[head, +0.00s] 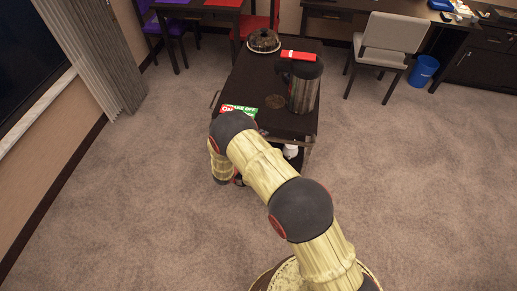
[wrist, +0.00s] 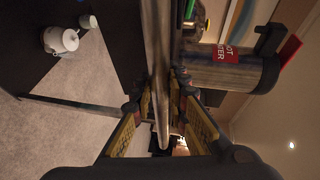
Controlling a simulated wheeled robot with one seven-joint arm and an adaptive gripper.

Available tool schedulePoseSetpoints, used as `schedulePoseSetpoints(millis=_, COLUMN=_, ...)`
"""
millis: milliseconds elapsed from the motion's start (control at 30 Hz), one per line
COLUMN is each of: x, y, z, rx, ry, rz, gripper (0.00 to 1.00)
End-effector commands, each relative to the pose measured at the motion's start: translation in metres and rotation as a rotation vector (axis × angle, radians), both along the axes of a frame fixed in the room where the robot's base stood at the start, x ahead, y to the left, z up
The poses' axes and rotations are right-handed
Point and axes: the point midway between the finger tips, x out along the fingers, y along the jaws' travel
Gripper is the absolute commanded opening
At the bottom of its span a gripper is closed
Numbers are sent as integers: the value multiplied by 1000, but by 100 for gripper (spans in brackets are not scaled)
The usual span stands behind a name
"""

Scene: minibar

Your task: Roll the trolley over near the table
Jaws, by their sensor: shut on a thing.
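The trolley (head: 255,85) is dark, with a flat top, and stands ahead of my arm in the head view. In the wrist view its handle bar (wrist: 158,50) runs between the fingers of my gripper (wrist: 160,104), which is shut on it. My arm hides the gripper and much of the trolley's near end in the head view. A dark table (head: 207,9) with a purple and a red chair stands beyond the trolley, at the top edge of the head view. The trolley's far end is close to the red chair.
A white teapot (wrist: 61,40) is on a lower shelf. A grey chair (head: 391,38) and blue bin (head: 423,70) stand right. Carpet is clear both sides.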

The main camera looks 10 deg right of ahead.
Motion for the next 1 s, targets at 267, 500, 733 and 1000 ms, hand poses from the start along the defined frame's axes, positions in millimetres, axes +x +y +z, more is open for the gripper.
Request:
schedulePoseSetpoints(millis=267, x=52, y=-20, z=-1, rx=1, ry=-5, rz=-2, gripper=0)
schedulePoseSetpoints(millis=500, x=91, y=-33, z=-1, rx=2, ry=-5, rz=-2, gripper=0)
schedulePoseSetpoints(millis=733, x=118, y=-43, z=-1, rx=1, ry=-2, rz=0, gripper=0)
schedulePoseSetpoints(millis=1000, x=134, y=-48, z=0, rx=0, ry=-1, rz=0, gripper=0)
